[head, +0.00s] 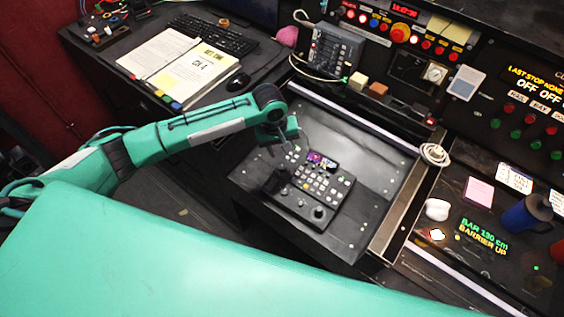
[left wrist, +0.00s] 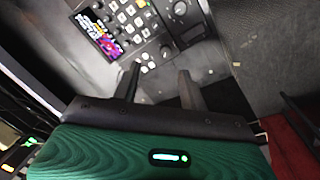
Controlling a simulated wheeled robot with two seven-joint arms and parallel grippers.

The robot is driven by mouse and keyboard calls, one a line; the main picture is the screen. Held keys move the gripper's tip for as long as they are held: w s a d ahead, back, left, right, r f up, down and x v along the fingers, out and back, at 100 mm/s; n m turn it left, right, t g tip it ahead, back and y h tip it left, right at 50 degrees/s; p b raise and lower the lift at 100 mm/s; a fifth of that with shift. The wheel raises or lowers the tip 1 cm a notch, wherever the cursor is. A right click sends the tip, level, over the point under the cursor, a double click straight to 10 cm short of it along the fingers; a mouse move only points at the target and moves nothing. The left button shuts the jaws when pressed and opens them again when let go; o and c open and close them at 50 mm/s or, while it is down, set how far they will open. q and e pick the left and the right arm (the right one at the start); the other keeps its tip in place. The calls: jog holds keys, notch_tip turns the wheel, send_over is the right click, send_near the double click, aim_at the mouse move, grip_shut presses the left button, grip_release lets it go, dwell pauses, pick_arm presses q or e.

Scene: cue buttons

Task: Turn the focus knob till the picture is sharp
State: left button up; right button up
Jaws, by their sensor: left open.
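A black control panel (head: 335,188) with a joystick, rows of pale buttons and small knobs lies on the dark desk. A round knob (head: 318,212) sits near its front edge; I cannot tell whether it is the focus knob. A round knob (left wrist: 180,8) also shows at the top of the left wrist view. The panel's small screen (head: 316,158) shows a colourful picture, also in the left wrist view (left wrist: 98,30); its sharpness is hard to tell. My left gripper (left wrist: 158,72) is open and empty, its fingers pointing toward the panel. My right gripper is out of view.
An open binder (head: 178,68), keyboard (head: 213,36) and mouse (head: 238,81) are at the left. A blue mug (head: 527,214) and a pink note block (head: 478,192) are at the right.

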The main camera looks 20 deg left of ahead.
aim_at(282, 167)
pick_arm(q)
jog(key=shift+n+y, duration=0.3)
jog(key=shift+n, duration=0.2)
jog(key=f, duration=0.4)
jog(key=w+f+p, duration=0.1)
jog(key=f, duration=0.3)
jog(key=w+f+p, duration=0.1)
jog(key=f, duration=0.3)
jog(key=shift+a+f, duration=0.15)
jog(key=shift+a, duration=0.1)
jog(key=shift+s, duration=0.1)
grip_shut()
jog(key=shift+m+p, duration=0.75)
jog(key=shift+m, duration=0.15)
jog(key=shift+m+p, duration=0.4)
jog(key=shift+m, duration=1.2)
